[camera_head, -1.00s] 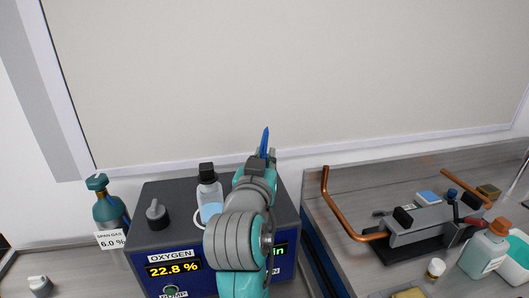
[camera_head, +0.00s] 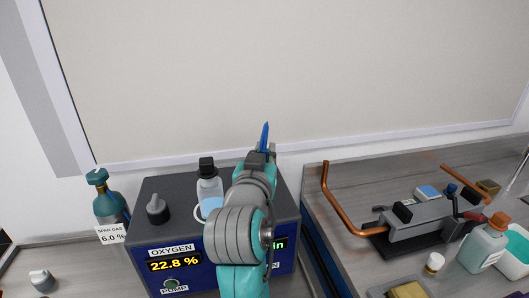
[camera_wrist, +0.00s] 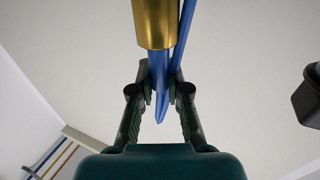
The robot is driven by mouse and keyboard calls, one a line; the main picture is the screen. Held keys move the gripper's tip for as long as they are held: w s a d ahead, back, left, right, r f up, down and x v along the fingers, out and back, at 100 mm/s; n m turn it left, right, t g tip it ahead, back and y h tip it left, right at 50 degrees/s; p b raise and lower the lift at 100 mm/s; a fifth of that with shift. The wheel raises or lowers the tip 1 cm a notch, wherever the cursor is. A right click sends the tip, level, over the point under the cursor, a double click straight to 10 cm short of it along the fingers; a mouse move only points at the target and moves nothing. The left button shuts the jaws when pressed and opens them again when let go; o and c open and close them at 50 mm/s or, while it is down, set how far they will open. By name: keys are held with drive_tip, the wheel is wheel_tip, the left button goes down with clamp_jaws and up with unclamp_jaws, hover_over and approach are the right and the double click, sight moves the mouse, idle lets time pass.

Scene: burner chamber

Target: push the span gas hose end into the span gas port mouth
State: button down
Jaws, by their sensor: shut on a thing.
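My gripper (camera_head: 264,156) is raised above the back of the dark analyser box, its fingers largely hidden behind my arm in the head view. In the wrist view my gripper (camera_wrist: 159,80) is shut on a blue hose (camera_wrist: 161,75), which runs between the fingertips. The blue hose (camera_head: 265,136) also sticks up past the fingers in the head view. A brass cylinder (camera_wrist: 154,22) shows at the top of the wrist view, in line with the hose; I cannot tell whether they join. I cannot make out the span gas port mouth.
The analyser box (camera_head: 180,205) carries a knob (camera_head: 158,209) and a capped bottle (camera_head: 209,188). A teal span gas cylinder (camera_head: 108,204) stands left of it. Copper tubes (camera_head: 340,208), a grey fixture (camera_head: 418,226) and bottles occupy the bench at right. A pale panel (camera_head: 300,70) fills the background.

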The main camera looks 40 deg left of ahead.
drive_tip(key=shift+f, duration=1.75)
drive_tip(key=c, duration=1.1)
unclamp_jaws()
drive_tip(key=shift+o, duration=0.2)
drive_tip(key=shift+s, duration=0.1)
drive_tip(key=v, duration=1.1)
drive_tip(key=shift+s+d, duration=0.2)
drive_tip(key=shift+s, duration=0.15)
